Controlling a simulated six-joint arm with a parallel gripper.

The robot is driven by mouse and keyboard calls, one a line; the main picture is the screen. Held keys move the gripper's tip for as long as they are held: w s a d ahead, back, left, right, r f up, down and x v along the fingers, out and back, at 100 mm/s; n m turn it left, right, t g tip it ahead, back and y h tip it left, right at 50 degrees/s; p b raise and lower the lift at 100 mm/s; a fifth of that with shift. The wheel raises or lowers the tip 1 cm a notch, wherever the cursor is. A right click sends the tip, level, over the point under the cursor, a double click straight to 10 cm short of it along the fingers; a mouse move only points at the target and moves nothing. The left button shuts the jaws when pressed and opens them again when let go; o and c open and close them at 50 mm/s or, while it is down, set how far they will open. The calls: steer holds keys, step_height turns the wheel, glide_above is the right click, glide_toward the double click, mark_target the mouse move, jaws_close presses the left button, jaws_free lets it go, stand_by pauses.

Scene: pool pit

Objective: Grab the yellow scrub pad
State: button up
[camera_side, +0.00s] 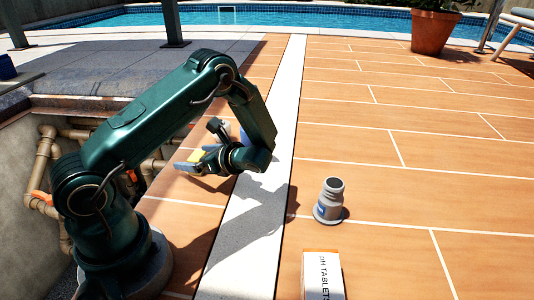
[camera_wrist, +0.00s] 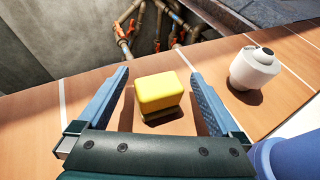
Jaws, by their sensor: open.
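The yellow scrub pad (camera_wrist: 159,92) lies on the orange tiled deck in the wrist view, with a darker layer along its lower edge. It sits between and a little beyond the two blue fingers of my gripper (camera_wrist: 160,95), which are spread wide on either side and do not appear to touch it. In the side view a small part of the yellow pad (camera_side: 196,156) shows behind my gripper (camera_side: 195,165); most of it is hidden by the gripper and wrist.
A white round container (camera_wrist: 254,69) stands right of the pad, and a blue rounded object (camera_wrist: 288,158) is at the lower right. Beyond the deck edge is a pit with pipes (camera_wrist: 135,35). A grey fitting (camera_side: 330,202) and pH tablets box (camera_side: 322,276) stand on the right.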

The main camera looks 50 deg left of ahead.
steer(key=shift+x, duration=1.3)
steer(key=c, duration=1.3)
steer(key=shift+r, duration=0.15)
